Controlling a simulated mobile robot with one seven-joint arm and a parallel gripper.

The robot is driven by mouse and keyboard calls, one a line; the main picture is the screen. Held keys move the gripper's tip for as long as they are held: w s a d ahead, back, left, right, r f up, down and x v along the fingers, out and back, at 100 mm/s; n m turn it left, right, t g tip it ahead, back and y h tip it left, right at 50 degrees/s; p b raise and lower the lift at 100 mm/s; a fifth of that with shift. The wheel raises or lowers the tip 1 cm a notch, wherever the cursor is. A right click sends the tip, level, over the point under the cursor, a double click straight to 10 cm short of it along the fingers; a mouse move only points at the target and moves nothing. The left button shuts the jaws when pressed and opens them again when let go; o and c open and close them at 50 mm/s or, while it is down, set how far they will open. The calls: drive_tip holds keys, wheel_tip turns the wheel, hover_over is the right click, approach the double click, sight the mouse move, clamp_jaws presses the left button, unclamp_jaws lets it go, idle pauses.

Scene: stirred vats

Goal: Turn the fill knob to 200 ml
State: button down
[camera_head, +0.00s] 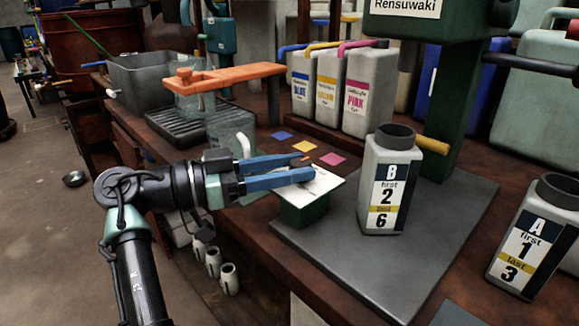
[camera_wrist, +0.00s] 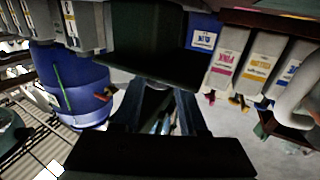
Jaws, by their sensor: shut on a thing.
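The fill dial is a white plate (camera_head: 322,189) with dark marks on a green box (camera_head: 305,214), at the near left edge of the grey mat. My gripper (camera_head: 305,168) reaches in from the left with its two blue fingers over the plate. It is shut on the fill knob (camera_head: 301,161), of which only a small reddish-brown bit shows at the fingertips. The knob's setting cannot be read, as the fingers cover part of the plate. In the wrist view my gripper (camera_wrist: 160,118) is dark and the knob cannot be made out.
Blue, yellow and pink dye jugs (camera_head: 365,95) stand behind. A clear jug (camera_head: 232,135) and an orange bar (camera_head: 232,75) are close behind my gripper.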

drive_tip(key=shift+c, duration=2.2)
unclamp_jaws()
drive_tip(key=shift+d, duration=0.1)
drive_tip(key=p+v, duration=0.3)
drive_tip(key=v, duration=1)
